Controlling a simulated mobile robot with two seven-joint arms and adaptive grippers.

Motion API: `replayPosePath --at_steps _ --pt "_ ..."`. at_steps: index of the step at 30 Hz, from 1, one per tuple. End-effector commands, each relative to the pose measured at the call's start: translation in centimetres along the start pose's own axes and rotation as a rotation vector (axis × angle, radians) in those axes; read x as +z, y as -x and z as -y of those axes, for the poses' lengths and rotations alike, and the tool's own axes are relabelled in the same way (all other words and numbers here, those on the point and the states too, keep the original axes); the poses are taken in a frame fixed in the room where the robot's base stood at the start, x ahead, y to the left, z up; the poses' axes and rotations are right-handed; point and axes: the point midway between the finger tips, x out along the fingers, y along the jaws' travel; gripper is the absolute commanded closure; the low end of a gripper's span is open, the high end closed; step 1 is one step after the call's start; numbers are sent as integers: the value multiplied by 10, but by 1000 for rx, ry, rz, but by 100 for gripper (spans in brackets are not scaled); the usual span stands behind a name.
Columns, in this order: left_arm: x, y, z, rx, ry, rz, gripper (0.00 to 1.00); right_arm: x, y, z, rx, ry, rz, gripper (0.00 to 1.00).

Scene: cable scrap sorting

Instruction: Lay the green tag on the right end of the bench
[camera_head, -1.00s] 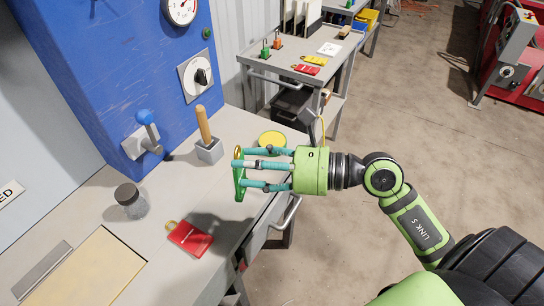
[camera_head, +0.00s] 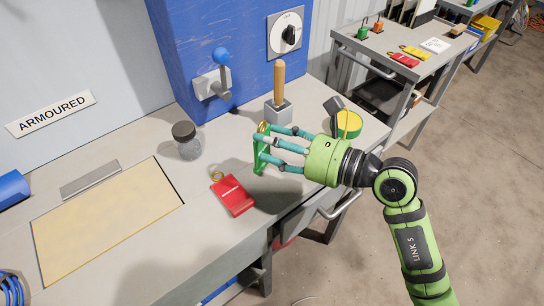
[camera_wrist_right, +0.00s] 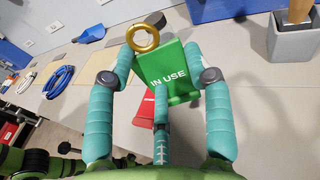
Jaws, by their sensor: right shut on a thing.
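The green tag (camera_head: 262,158) is held upright in my right gripper (camera_head: 268,150) above the bench (camera_head: 230,235), near its right part. In the right wrist view the green tag (camera_wrist_right: 172,75) reads "IN USE" and has a brass ring (camera_wrist_right: 143,38) at its top. The teal fingers of my right gripper (camera_wrist_right: 160,95) are closed around it. A red tag (camera_head: 233,196) with a ring lies flat on the bench, left of and nearer than the green tag. My left gripper is not in view.
A wooden-handled tool in a grey block (camera_head: 278,110), a yellow-topped round thing (camera_head: 348,124) and a lidded jar (camera_head: 187,141) stand on the bench. A tan board (camera_head: 105,215) lies at left. A blue cabinet (camera_head: 180,45) with a lever stands behind. Another bench (camera_head: 380,45) holds more tags.

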Motion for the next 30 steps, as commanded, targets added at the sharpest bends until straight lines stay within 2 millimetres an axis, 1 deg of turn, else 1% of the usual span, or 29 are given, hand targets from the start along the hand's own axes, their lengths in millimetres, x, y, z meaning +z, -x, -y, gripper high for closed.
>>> replayPosePath --at_steps 1,5,9,12,21,25,26,27,30 --pt "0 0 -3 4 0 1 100 -2 -4 1 0 -1 0 70" --pt "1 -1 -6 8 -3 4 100 -10 -10 2 0 -2 -1 70" --pt "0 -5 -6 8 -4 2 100 -33 -12 -1 0 -5 -3 70" --pt "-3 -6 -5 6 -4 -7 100 -42 -14 -2 0 -3 -1 70" --pt "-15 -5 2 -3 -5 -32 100 -44 -14 -2 -1 1 0 70" --pt "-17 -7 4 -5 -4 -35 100 -46 -14 -2 0 1 0 70" --pt "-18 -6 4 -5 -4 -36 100 -46 -14 -2 0 1 0 37" --pt "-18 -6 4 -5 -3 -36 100 -46 -14 -2 0 1 0 24" --pt "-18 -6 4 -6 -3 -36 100 -46 -14 -2 0 1 -1 24"
